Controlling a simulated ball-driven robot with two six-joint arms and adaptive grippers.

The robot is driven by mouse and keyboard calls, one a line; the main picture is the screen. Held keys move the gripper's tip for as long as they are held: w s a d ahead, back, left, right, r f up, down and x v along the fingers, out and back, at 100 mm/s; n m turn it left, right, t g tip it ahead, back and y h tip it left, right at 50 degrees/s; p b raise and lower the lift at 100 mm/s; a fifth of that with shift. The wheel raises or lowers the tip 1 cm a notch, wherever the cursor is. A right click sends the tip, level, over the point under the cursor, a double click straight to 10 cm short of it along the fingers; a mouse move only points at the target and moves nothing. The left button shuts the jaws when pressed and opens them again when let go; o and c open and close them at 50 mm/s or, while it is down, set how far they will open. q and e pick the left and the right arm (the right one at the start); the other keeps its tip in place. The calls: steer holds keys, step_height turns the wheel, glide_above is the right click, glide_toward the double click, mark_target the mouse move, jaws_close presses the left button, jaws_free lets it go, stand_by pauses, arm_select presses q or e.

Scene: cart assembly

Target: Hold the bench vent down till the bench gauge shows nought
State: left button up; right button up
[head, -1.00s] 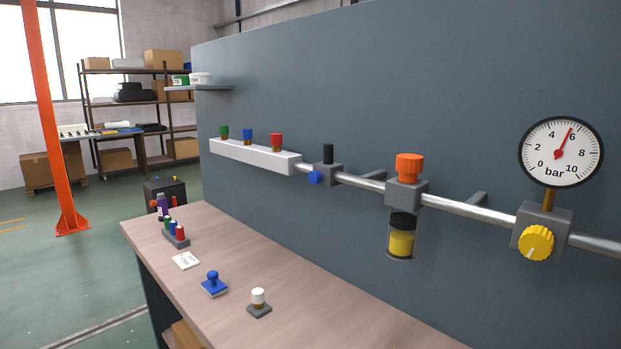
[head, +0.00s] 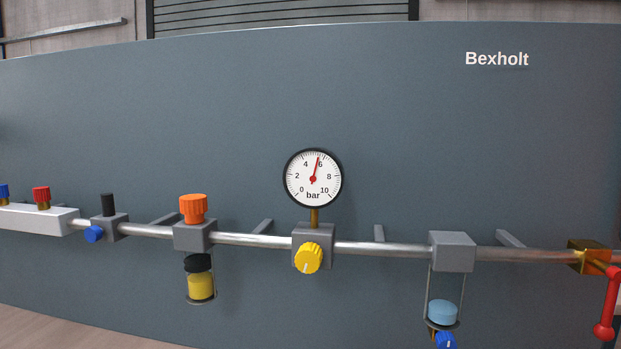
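The bench gauge (head: 313,178) is a round white dial marked in bar from 0 to 10. Its red needle points between 4 and 6, nearer 6. It stands on a brass stem above a grey block with a yellow knob (head: 309,258). No part is labelled as the vent. A small grey block on the pipe at left carries an upright black plunger (head: 108,204) and a blue part (head: 94,234); it may be the vent, but I cannot tell for sure. Neither of my grippers is in view.
A steel pipe (head: 375,248) runs along the blue-grey panel (head: 440,130). On it are an orange knob (head: 193,208) over a yellow bowl, a grey block (head: 452,252) over a blue bowl, and a red-handled valve (head: 609,300). The bench top (head: 50,335) shows at lower left.

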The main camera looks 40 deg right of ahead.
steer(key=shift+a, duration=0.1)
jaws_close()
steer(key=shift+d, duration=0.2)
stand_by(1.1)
